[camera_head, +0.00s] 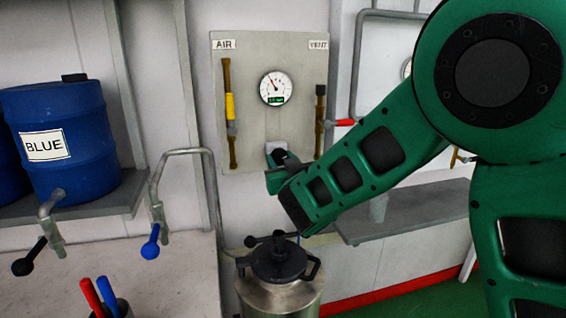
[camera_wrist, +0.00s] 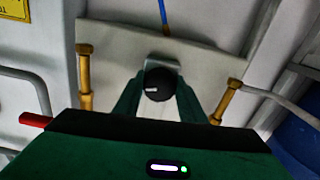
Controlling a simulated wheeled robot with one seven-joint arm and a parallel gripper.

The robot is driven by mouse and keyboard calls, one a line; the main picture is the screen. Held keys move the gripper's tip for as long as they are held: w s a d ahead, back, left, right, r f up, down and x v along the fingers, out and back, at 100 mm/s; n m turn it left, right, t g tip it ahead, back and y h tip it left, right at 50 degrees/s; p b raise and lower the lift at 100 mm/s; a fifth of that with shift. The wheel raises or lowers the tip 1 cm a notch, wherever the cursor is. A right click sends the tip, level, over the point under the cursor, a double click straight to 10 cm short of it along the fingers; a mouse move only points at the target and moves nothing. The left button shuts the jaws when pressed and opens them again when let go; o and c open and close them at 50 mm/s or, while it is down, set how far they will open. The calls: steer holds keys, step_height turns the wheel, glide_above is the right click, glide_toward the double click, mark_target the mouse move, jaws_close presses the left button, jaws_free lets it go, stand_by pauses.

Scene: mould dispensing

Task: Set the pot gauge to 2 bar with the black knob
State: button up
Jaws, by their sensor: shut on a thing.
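The round white pot gauge (camera_head: 274,88) is on the grey panel in the head view, with a dark needle pointing up and a little left and a green display low on its face. I cannot read its numbers. The black knob (camera_wrist: 158,84) shows in the wrist view with a white mark on its face. My gripper (camera_wrist: 158,92) has a finger on each side of the knob and is shut on it.
The panel (camera_head: 290,50) carries brass pipes (camera_head: 230,115) under AIR and VENT labels. A red-handled valve (camera_head: 343,122) is right of the panel. A steel pot (camera_head: 280,297) with a black lid stands below my arm. A blue drum (camera_head: 70,140) is on the left shelf.

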steer(key=n, duration=0.4)
steer(key=shift+d+n, duration=0.2)
steer(key=shift+n, duration=0.2)
steer(key=o, duration=1)
steer(key=shift+o, duration=0.2)
steer(key=shift+s, duration=0.1)
steer(key=shift+s, duration=0.35)
steer(key=v, duration=0.9)
steer(key=shift+s+d, duration=0.25)
steer(key=shift+s, duration=0.1)
